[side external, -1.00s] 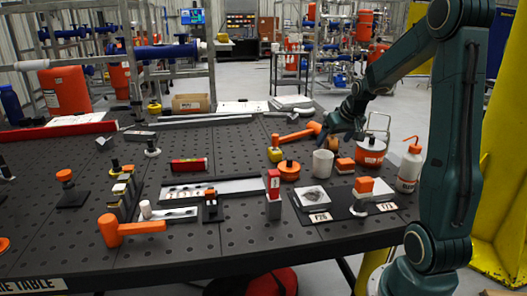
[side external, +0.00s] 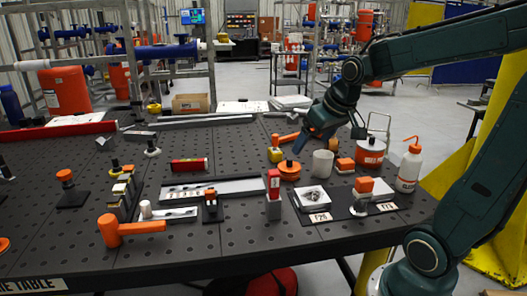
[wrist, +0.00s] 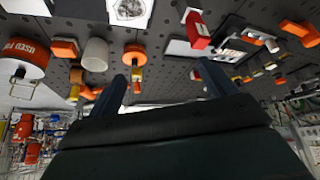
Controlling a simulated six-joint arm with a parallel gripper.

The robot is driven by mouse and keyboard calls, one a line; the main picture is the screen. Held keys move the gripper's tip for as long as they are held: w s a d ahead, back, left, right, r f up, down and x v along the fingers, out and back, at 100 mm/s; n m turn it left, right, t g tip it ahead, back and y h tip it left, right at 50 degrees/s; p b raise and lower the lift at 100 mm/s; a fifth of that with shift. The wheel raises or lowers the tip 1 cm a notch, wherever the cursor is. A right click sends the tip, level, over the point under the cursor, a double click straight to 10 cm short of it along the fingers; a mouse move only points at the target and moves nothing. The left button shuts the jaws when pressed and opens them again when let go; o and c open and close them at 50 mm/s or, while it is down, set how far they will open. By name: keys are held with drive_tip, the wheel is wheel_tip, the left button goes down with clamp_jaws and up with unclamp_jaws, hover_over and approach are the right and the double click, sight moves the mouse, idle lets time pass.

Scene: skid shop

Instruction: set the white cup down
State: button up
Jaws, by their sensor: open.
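The white cup (side external: 322,163) stands upright on the dark perforated table (side external: 240,237), between an orange round-topped part and an orange block. It also shows in the wrist view (wrist: 95,55), to the left of my fingers. My gripper (side external: 298,147) is above the table, just behind and to the left of the cup. In the wrist view my gripper (wrist: 163,90) has its two fingers spread with nothing held between them. The cup is apart from the fingers.
An orange round part (side external: 289,171) is close left of the cup, and an orange block (side external: 345,165) is close right. A red-and-white bucket (side external: 370,154) and a white bottle (side external: 409,168) stand further right. A dark plate with labels (side external: 338,214) lies in front.

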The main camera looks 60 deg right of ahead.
drive_tip(key=s+a+n+y, duration=0.1)
drive_tip(key=s+a+n, duration=0.2)
drive_tip(key=s+a, duration=0.8)
drive_tip(key=shift+s+a+r+n+y, duration=0.3)
drive_tip(key=shift+a+r+y, duration=0.1)
drive_tip(key=shift+a, duration=0.5)
